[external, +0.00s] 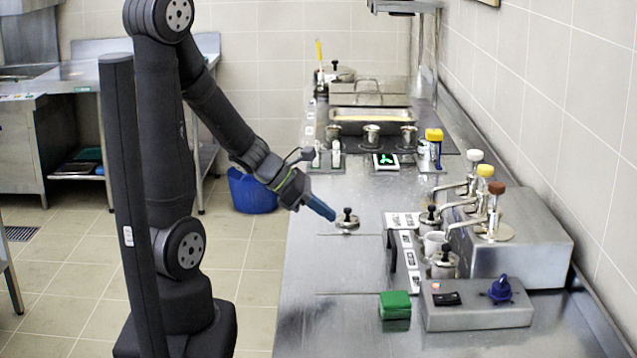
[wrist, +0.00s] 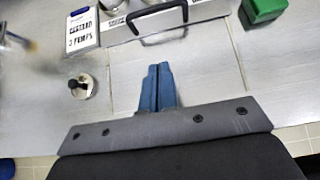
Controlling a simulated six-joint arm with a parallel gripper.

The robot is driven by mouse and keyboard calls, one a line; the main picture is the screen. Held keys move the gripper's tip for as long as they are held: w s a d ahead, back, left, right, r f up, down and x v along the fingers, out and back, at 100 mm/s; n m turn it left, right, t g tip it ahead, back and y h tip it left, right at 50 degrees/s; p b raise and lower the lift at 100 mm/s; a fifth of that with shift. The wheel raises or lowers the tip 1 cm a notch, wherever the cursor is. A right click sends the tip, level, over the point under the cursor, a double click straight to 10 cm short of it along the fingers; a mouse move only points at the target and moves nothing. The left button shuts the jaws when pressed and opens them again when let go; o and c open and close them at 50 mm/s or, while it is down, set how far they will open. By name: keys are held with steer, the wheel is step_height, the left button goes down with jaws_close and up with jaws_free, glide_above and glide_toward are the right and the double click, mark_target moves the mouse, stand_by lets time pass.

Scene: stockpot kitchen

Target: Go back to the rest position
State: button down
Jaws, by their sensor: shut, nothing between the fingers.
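My gripper (external: 322,208) is at the end of my arm, over the left part of the steel counter (external: 340,285). Its blue fingers are closed together and empty. In the wrist view, my gripper (wrist: 157,68) shows the fingers side by side with nothing between them. A small steel lid with a black knob (external: 346,222) is just to the right of the fingertips in the external view. In the wrist view, the lid (wrist: 88,88) lies to the left of the fingers, apart from them.
A green block (external: 395,305) and a grey control box with a blue knob (external: 475,305) stand at the front. Pump dispensers (external: 492,212) and a black handle (wrist: 157,18) are near. Pots and a tray (external: 370,122) stand farther back. A blue bucket (external: 252,192) is on the floor.

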steer(key=x, duration=0.9)
steer(key=d, duration=0.2)
steer(key=shift+d+f, duration=0.15)
steer(key=shift+d, duration=1.15)
